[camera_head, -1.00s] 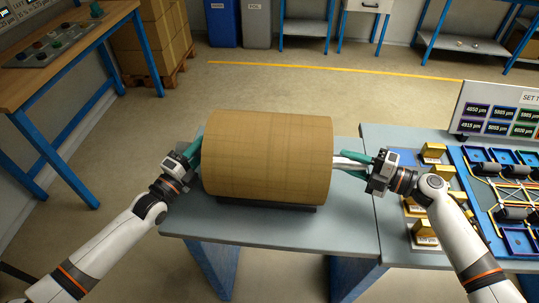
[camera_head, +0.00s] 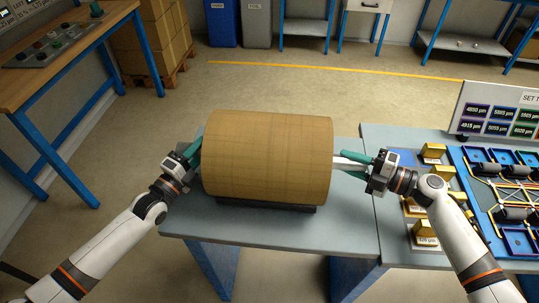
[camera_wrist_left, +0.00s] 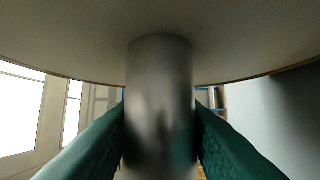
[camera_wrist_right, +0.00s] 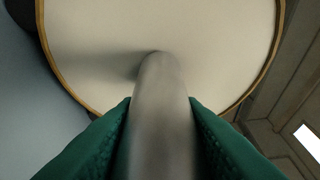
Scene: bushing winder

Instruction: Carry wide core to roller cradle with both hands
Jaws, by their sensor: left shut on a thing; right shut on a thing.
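The wide core (camera_head: 267,157) is a large tan cylinder lying sideways in the middle of the head view, over a dark low support (camera_head: 266,207) on the grey table. Whether it touches that support I cannot tell. My left gripper (camera_head: 194,152) is at its left end, with green fingers shut on the metal shaft (camera_wrist_left: 160,100) there. My right gripper (camera_head: 358,165) is at its right end, shut on the shaft stub (camera_wrist_right: 160,110) that sticks out. Both wrist views show the pale end face close ahead. The core looks about level.
The grey table (camera_head: 225,228) has bare room in front of the core. At right, a second table holds gold blocks (camera_head: 425,230), a blue tray of parts (camera_head: 503,185) and a sign board (camera_head: 503,110). A wooden workbench (camera_head: 62,40) stands at left.

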